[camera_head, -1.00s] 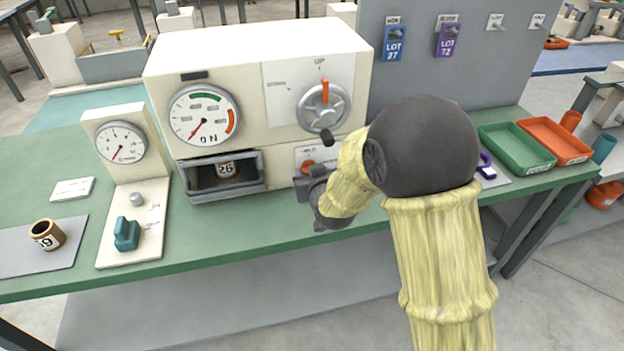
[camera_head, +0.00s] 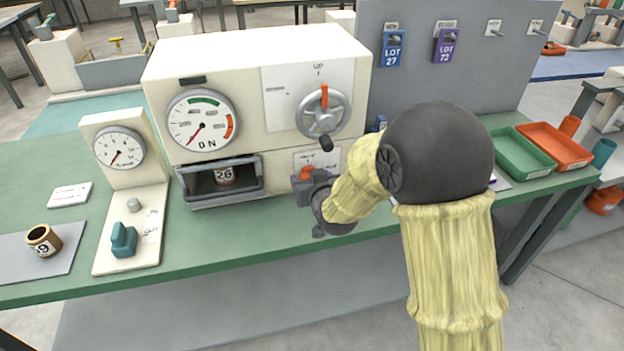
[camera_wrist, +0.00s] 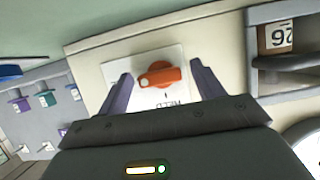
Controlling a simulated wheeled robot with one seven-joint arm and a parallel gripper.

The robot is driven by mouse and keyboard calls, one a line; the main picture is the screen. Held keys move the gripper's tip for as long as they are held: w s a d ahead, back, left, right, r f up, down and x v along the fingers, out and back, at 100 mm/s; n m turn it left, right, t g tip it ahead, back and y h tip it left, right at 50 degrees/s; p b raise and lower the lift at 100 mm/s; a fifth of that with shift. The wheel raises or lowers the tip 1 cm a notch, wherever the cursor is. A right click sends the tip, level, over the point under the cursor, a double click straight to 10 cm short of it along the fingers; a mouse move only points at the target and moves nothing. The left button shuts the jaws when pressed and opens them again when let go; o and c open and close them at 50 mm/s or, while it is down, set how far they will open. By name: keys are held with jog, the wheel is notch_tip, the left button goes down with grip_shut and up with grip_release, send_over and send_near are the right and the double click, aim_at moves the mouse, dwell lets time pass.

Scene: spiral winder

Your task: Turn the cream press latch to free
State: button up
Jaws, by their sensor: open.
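The cream press (camera_head: 250,140) stands on the green bench. Its orange latch (camera_head: 307,172) is on the lower right of the front and is partly hidden by my gripper (camera_head: 304,190). In the wrist view the orange latch (camera_wrist: 160,75) sits on a white plate with upside-down lettering that looks like HELD. My gripper (camera_wrist: 160,85) is open, with one finger on each side of the latch. A gap shows on both sides, so I see no contact.
Above the latch is a grey handwheel (camera_head: 323,110) with an orange pointer at UP and a dark knob. To the left is an open drawer (camera_head: 222,182) holding a cup marked 26. A gauge stand (camera_head: 120,150) is farther left. Green and orange trays (camera_head: 555,145) lie right.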

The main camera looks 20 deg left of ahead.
jog(key=b+v, duration=0.2)
jog(key=v, duration=1.5)
jog(key=shift+s+b, duration=0.2)
jog(key=shift+b, duration=0.1)
jog(key=shift+d, duration=0.1)
jog(key=d+f+m+g+h, duration=0.35)
jog(key=d+f, duration=0.35)
jog(key=d, duration=0.6)
jog(key=s+d+f+m+g+h, duration=0.1)
jog(key=s+d+f+g+h, duration=0.15)
jog(key=d, duration=0.35)
jog(key=s+d+f+m+g+h, duration=0.1)
jog(key=s+d+f+m+g, duration=0.1)
jog(key=s+d+g, duration=0.3)
notch_tip(320, 180, up, 18)
jog(key=d+t+p, duration=0.1)
jog(key=t+p, duration=0.1)
jog(key=p, duration=1.6)
jog(key=shift+w+d, duration=0.2)
jog(key=shift+w, duration=0.25)
